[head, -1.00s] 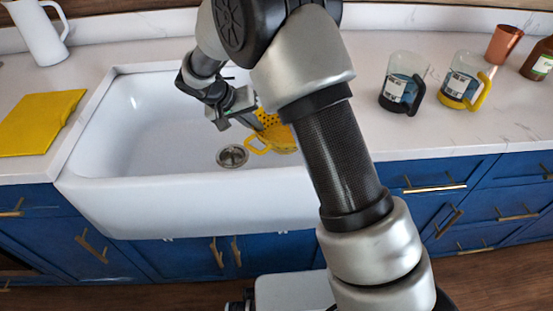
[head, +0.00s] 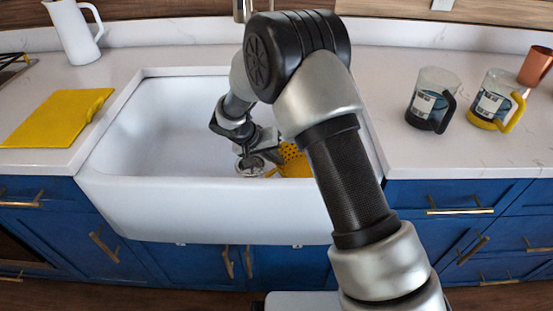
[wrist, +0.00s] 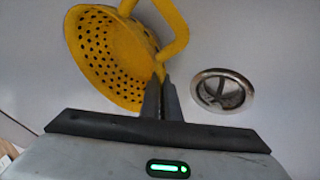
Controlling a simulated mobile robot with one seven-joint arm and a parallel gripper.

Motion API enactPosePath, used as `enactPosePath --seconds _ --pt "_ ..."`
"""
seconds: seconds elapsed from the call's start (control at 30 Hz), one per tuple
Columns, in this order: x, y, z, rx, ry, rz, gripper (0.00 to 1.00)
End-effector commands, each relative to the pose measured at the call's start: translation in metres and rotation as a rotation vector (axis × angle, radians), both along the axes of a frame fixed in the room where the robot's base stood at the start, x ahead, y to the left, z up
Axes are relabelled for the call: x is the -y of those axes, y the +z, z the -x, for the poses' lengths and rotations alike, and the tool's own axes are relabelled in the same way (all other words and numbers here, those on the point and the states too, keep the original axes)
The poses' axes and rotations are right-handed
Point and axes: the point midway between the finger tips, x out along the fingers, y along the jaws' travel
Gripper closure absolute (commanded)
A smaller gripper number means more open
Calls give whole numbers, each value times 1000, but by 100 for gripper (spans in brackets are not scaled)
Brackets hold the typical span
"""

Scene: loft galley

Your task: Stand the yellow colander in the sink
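The yellow colander (head: 294,163) is inside the white sink (head: 160,205), right of the drain and partly hidden by my arm in the head view. In the wrist view the colander (wrist: 108,55) is tilted, with its perforated bowl at upper left and a looped handle at the top. My gripper (wrist: 163,84) has its fingers close together on the colander's rim near the handle; it also shows in the head view (head: 277,155). I cannot tell whether the colander touches the sink floor.
A drain (wrist: 222,91) lies in the sink floor beside the colander. A yellow board (head: 55,117) and a white pitcher (head: 74,32) are on the left counter. A dark-handled mug (head: 430,100), a yellow-handled mug (head: 494,100) and a copper cup (head: 535,65) stand on the right. The sink's left side is clear.

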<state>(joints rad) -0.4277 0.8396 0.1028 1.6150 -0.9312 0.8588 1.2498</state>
Motion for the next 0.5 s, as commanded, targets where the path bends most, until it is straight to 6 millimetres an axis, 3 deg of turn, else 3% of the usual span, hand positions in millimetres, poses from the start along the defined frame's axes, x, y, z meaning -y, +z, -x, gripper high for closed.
enactPosePath --seconds 0.07,0.2,0.5 --pt "0 -4 0 1 0 0 100" --pt "0 -2 0 0 0 0 79" --pt "0 -1 0 0 0 0 79"
